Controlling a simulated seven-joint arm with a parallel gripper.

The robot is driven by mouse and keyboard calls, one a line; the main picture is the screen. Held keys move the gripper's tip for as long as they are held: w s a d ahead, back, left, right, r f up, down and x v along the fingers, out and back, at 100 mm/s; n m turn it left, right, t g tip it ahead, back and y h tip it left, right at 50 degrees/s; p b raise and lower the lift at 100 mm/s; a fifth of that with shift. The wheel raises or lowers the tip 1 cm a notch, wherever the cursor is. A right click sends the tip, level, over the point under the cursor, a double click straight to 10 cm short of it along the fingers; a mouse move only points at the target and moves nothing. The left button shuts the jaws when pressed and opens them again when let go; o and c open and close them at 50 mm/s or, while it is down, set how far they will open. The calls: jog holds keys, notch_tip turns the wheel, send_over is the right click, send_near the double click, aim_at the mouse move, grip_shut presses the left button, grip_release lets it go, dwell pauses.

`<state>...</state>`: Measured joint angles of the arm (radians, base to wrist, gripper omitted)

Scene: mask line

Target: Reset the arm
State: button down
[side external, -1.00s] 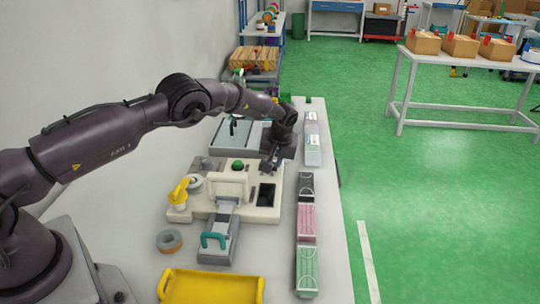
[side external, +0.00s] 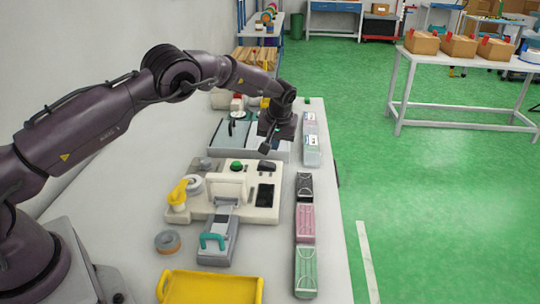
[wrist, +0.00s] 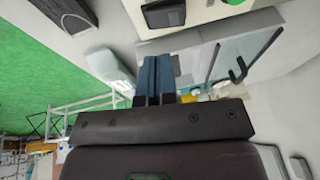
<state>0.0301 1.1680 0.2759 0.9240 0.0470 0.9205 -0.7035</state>
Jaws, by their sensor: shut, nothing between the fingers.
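My gripper (side external: 265,149) hangs in the air above the far end of the beige machine (side external: 240,205), near the front edge of the grey-lidded case (side external: 232,134). Its fingers are shut and hold nothing. In the wrist view the closed blue-grey fingers (wrist: 157,78) show side by side, with the dark gripper body below them. The grey surface and dark handle (wrist: 236,72) of the case show to their right.
Black, pink (side external: 306,222) and green (side external: 306,270) mask boxes line the bench's right edge. A clear box (side external: 312,150) stands beyond them. A yellow tray (side external: 210,288) and a tape roll (side external: 168,241) are at the near end. A wall borders the left.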

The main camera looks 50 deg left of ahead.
jog(key=w+d+v, duration=0.1)
jog(key=v, duration=0.7)
jog(key=s+d+r+m+t+h, duration=0.1)
jog(key=s+r, duration=0.4)
jog(key=s, duration=0.7)
jog(key=s+d+r+m+t+h, duration=0.1)
jog(key=s+d+r+m, duration=0.2)
jog(key=s, duration=1)
jog(key=s+d+r+m+t+h, duration=0.1)
jog(key=s+r+m, duration=0.3)
jog(key=s+r, duration=0.5)
jog(key=s+d+t, duration=0.1)
jog(key=s, duration=0.3)
jog(key=shift+s+d+h, duration=0.15)
jog(key=shift+d+h, duration=0.15)
jog(key=shift+d, duration=0.05)
